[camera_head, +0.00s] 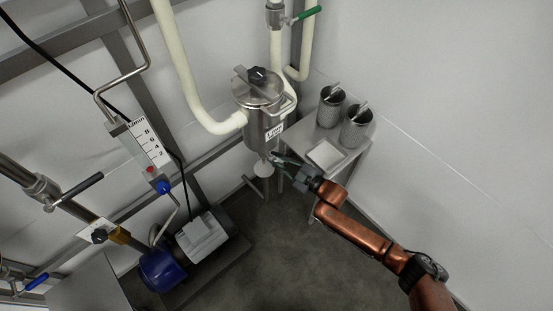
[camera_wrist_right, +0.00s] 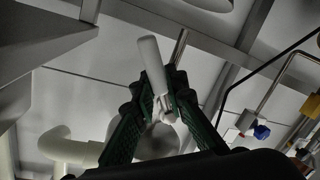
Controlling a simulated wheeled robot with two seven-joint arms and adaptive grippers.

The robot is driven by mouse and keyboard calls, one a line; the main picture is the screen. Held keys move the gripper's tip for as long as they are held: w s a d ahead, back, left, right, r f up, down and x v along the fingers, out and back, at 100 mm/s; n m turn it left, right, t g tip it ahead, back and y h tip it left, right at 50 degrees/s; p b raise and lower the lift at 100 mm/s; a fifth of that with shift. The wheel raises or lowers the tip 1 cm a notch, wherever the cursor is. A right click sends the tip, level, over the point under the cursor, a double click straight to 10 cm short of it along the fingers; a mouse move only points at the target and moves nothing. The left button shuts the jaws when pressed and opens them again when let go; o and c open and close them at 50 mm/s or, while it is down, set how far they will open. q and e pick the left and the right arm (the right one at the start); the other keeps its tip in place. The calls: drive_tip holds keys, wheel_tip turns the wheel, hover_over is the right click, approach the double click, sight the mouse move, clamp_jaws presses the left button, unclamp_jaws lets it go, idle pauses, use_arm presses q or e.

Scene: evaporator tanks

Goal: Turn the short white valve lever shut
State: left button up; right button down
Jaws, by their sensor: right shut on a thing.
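The short white valve lever (camera_wrist_right: 152,65) shows in the right wrist view. It stands up between the two dark green fingers of my right gripper (camera_wrist_right: 165,108), which is shut on its lower part. In the head view my right gripper (camera_head: 277,158) reaches in from the right, just under the steel tank (camera_head: 263,122). The lever is too small to make out clearly there. A pale round part (camera_head: 263,168) hangs below the tank, left of the fingertips. My left gripper is not in view.
A small steel table (camera_head: 351,150) with two metal canisters (camera_head: 330,106) and a white tray (camera_head: 325,155) stands right of the tank. A blue and grey pump (camera_head: 200,237) sits at lower left. A green-handled valve (camera_head: 310,13) is on the pipe above. Floor in front is clear.

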drive_tip(key=shift+w+d, duration=0.1)
drive_tip(key=shift+d, duration=0.05)
drive_tip(key=c, duration=2.1)
unclamp_jaws()
drive_tip(key=shift+o, duration=0.8)
drive_tip(key=v, duration=1.2)
